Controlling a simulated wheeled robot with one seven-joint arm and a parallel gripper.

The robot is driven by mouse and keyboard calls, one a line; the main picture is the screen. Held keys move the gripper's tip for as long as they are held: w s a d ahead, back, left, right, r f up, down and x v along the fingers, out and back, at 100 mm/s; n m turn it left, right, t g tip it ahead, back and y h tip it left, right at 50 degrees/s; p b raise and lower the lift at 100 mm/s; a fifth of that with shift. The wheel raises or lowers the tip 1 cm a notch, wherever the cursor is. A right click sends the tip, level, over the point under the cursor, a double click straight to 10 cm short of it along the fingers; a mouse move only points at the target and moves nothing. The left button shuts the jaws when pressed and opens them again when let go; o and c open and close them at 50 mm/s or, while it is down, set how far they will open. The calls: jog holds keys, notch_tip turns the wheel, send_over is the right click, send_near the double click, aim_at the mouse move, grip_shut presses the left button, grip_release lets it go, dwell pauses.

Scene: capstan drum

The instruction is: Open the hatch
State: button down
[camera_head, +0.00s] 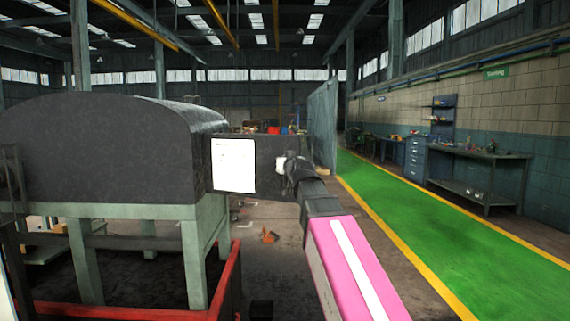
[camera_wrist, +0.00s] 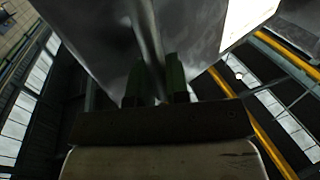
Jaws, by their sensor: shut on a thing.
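The hatch (camera_head: 270,155) is a dark flat panel with a white sheet on it. It juts out to the right of the end of a large dark drum (camera_head: 110,150) with a rounded top. My gripper (camera_head: 287,170) is at the right part of the hatch, at the end of my pink arm. In the wrist view, my gripper's two dark green fingers (camera_wrist: 161,82) are closed around a thin bar-like handle (camera_wrist: 150,38) in front of a grey metal panel (camera_wrist: 95,35). The exact grip is dim, and the hatch's hinge side is not clear.
The drum rests on a pale green stand (camera_head: 193,265) with a red rail (camera_head: 225,285) low around it. A grey-blue partition (camera_head: 323,120) stands behind the hatch. A green walkway (camera_head: 440,230) and workbenches (camera_head: 480,175) lie to the right. A small orange object (camera_head: 269,236) lies on the floor.

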jog(key=c, duration=1.1)
grip_release()
jog(key=shift+r, duration=0.15)
jog(key=shift+c, duration=0.2)
jog(key=s+d, duration=0.2)
jog(key=s, duration=0.8)
jog(key=shift+s, duration=0.35)
jog(key=shift+f, duration=0.2)
